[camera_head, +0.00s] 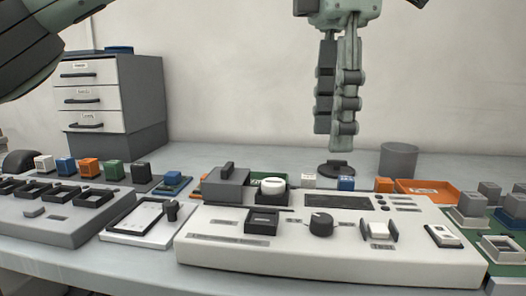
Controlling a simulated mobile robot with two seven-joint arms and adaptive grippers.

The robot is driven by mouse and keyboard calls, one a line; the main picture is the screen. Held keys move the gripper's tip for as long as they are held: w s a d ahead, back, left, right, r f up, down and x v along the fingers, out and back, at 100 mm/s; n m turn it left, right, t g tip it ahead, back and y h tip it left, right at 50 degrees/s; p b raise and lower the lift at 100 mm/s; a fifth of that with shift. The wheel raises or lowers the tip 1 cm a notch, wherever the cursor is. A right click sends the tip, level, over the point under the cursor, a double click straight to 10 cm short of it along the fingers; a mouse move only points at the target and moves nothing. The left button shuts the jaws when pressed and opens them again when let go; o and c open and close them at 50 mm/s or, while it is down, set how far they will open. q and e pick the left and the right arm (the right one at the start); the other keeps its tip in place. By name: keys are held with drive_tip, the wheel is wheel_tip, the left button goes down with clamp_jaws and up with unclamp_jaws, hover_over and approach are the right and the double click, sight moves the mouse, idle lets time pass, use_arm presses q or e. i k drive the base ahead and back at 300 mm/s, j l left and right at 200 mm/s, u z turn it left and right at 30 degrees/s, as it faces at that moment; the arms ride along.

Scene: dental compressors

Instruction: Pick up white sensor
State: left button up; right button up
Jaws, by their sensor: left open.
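Several small white pieces show, and I cannot tell for sure which is the white sensor. A white cube (309,180) sits behind the light console, left of a blue cube (346,184). Another white cube (43,163) stands at the left end of a row of coloured cubes. My left gripper (338,142) is open and empty, pointing down above the back of the table. It is seen nearly side-on, above a dark round knob-like piece (336,169). My right gripper is out of view.
The light console (330,262) with a dark dial (321,224) fills the front middle. A grey cylinder (398,161) and an orange tray (428,193) stand at the back right. A drawer cabinet (112,100) stands at the back left.

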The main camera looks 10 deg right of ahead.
sight(274, 186)
drive_tip(key=k, duration=1.5)
